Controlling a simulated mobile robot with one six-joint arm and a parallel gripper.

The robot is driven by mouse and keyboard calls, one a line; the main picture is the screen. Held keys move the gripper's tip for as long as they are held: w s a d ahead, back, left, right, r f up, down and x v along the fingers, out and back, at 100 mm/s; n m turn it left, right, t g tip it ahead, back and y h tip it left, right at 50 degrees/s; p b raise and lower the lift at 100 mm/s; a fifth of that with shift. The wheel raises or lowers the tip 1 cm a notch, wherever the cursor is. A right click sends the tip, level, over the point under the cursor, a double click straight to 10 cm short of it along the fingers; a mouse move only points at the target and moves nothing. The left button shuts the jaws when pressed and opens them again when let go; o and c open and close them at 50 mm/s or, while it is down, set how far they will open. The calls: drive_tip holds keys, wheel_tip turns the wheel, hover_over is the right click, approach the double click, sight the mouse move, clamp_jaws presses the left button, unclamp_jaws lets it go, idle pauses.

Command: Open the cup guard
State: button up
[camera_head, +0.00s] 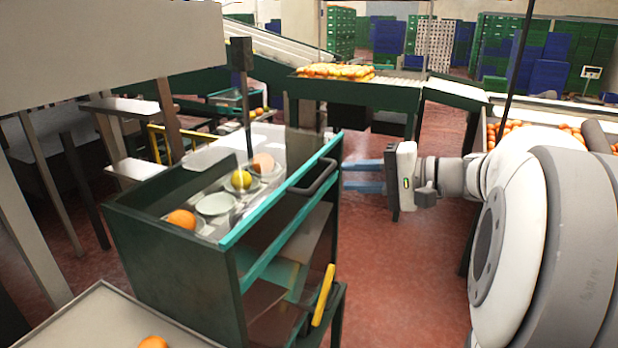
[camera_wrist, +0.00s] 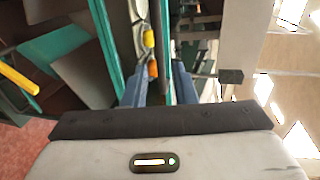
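The cup guard (camera_head: 292,148) looks like a clear panel over the top of a dark green cabinet, with a turquoise edge along the near side. A black handle (camera_head: 313,180) sticks out from that edge. Below the panel are pale cups (camera_head: 215,204), some holding orange or yellow fruit (camera_head: 181,218). My gripper (camera_head: 346,176) is right of the handle with its blue fingers apart, pointing at it. In the wrist view my gripper (camera_wrist: 160,88) has the turquoise edge and orange fruit (camera_wrist: 152,69) showing between its fingers. I cannot tell whether the fingers touch the handle.
A yellow handle (camera_head: 323,296) sits low on the cabinet's side. A dark post (camera_head: 243,95) stands behind the cabinet. A green conveyor (camera_head: 345,85) with oranges is at the back. Red floor (camera_head: 385,270) is clear right of the cabinet.

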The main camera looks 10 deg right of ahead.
sight(326, 176)
drive_tip(key=x, duration=0.6)
drive_tip(key=shift+w+a+f+p, duration=0.1)
drive_tip(key=shift+w+a+p, duration=0.05)
drive_tip(key=shift+a+p, duration=0.25)
drive_tip(key=shift+c, duration=0.5)
clamp_jaws()
drive_tip(key=shift+d, duration=0.1)
